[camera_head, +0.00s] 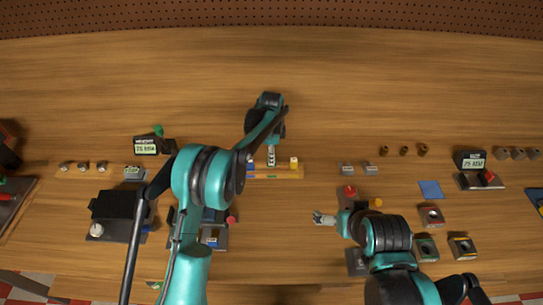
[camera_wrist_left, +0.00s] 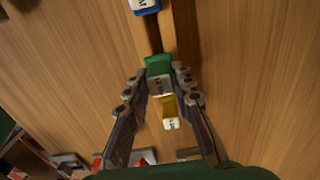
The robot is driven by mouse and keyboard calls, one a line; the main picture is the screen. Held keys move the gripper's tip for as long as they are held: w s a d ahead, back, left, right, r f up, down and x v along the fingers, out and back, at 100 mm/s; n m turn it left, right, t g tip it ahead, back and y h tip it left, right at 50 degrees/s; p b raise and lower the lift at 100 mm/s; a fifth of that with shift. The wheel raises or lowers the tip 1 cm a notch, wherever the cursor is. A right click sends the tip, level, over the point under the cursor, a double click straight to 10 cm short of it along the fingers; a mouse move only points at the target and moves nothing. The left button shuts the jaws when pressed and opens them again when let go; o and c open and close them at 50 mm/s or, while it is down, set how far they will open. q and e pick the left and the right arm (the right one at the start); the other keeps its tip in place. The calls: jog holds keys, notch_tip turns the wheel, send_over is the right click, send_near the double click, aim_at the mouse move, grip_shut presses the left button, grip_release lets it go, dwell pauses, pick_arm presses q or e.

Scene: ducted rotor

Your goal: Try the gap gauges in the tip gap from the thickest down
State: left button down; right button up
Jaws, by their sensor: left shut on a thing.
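The wooden gauge rack (camera_head: 285,177) lies mid-table. A blue gauge (camera_head: 250,167) stands towards its left end and a yellow gauge (camera_head: 294,162) towards its right. My left gripper (camera_head: 271,156) is over the rack between them. In the left wrist view, my left gripper (camera_wrist_left: 158,82) is shut on a green gauge (camera_wrist_left: 158,65); the yellow gauge (camera_wrist_left: 169,110) and blue gauge (camera_wrist_left: 145,6) stand apart on either side. I cannot tell whether the green gauge is clear of its slot. My right gripper (camera_head: 322,218) is low centre-right; its jaw state is unclear. My left arm partly hides a dark unit (camera_head: 213,238).
A black box (camera_head: 118,212) stands at the left. Several square blocks with round holes (camera_head: 431,215) and a blue pad (camera_head: 430,189) lie at the right. Small displays (camera_head: 145,146) (camera_head: 470,160) stand on both sides.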

pick_arm(q)
jog(key=shift+f+b, duration=1.05)
jog(key=shift+f, duration=0.3)
dwell(0.6)
dwell(0.4)
jog(key=c, duration=1.2)
grip_release()
notch_tip(320, 180, up, 12)
jog(key=shift+f, duration=0.1)
jog(key=shift+a+r, duration=0.1)
jog(key=shift+r, duration=0.1)
